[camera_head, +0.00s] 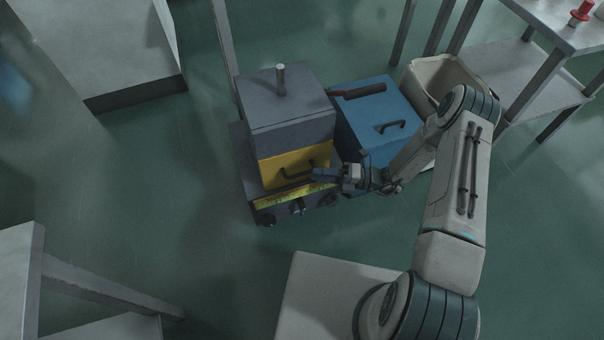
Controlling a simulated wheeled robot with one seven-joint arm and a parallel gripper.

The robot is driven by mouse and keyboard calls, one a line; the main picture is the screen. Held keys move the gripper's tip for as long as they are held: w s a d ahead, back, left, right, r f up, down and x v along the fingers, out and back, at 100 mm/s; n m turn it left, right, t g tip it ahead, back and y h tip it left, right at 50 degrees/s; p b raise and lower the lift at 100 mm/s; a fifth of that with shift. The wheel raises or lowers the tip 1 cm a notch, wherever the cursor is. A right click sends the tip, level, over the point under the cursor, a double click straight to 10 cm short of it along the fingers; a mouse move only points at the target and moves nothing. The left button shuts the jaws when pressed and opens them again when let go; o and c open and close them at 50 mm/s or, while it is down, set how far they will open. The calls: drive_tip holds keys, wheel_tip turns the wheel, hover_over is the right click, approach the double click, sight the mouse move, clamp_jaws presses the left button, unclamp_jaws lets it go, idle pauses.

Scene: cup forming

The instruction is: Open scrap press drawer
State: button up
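The scrap press (291,100) is a grey box with a short upright rod on top. Its yellow drawer (276,164) is at the front, below the grey top, and looks flush with the body. A dark bar handle (291,174) is on the drawer front.
A blue box (381,105) with a black handle and a dark red-handled lever stands right of the press. A beige open bin (453,70) is behind my arm. A metal table (573,25) stands at the upper right. The green floor (180,180) left of the press is clear.

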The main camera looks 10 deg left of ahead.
sight(302, 173)
drive_tip(key=shift+s+a+r+b, duration=0.1)
drive_tip(key=shift+s+a+b, duration=0.15)
drive_tip(key=shift+a, duration=1.15)
drive_tip(key=shift+s+a+r+b, duration=0.1)
drive_tip(key=shift+s+a, duration=0.1)
drive_tip(key=shift+a, duration=1.15)
clamp_jaws()
